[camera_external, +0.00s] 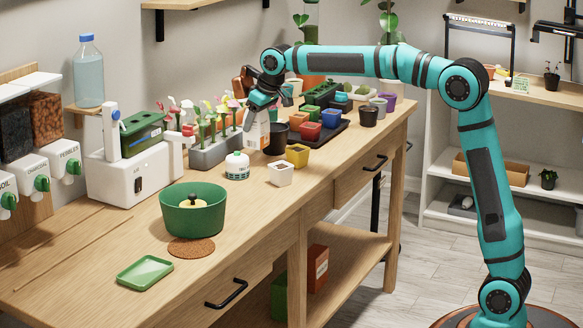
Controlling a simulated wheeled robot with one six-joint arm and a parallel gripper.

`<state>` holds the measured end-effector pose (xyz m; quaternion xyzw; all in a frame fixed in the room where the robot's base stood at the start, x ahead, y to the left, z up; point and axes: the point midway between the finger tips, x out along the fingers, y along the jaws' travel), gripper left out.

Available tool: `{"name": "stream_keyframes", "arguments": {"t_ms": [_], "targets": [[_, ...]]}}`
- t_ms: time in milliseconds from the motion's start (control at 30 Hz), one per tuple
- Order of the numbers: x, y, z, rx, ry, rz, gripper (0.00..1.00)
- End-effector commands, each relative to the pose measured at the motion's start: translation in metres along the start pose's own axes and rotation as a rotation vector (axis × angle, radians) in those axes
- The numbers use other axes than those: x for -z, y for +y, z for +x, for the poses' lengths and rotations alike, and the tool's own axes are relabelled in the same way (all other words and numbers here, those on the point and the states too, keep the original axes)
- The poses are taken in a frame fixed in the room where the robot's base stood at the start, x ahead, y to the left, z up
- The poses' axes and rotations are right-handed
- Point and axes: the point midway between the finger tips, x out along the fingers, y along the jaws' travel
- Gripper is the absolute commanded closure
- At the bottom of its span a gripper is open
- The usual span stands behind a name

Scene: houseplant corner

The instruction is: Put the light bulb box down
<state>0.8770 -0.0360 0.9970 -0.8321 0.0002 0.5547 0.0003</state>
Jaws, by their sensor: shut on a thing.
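The light bulb box (256,135), a small white and orange carton, shows in the outside view below my gripper (262,106). My gripper points down over the wooden workbench (322,181) and is shut on the box. The box is upright and partly covered by the gripper fingers and nearby pots. I cannot tell whether its bottom touches the bench.
A grey planter with flowers (215,153) stands left of the box, and a black pot (275,140) right of it. Bare bench lies nearer the front edge.

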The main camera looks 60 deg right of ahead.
Motion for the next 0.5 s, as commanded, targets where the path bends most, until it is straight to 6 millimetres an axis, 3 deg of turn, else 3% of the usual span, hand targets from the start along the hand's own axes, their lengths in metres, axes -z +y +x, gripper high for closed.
{"name": "stream_keyframes", "arguments": {"t_ms": [500], "targets": [[-0.019, 0.0, 0.045, 0.0, -0.001, 0.0, 0.67]]}}
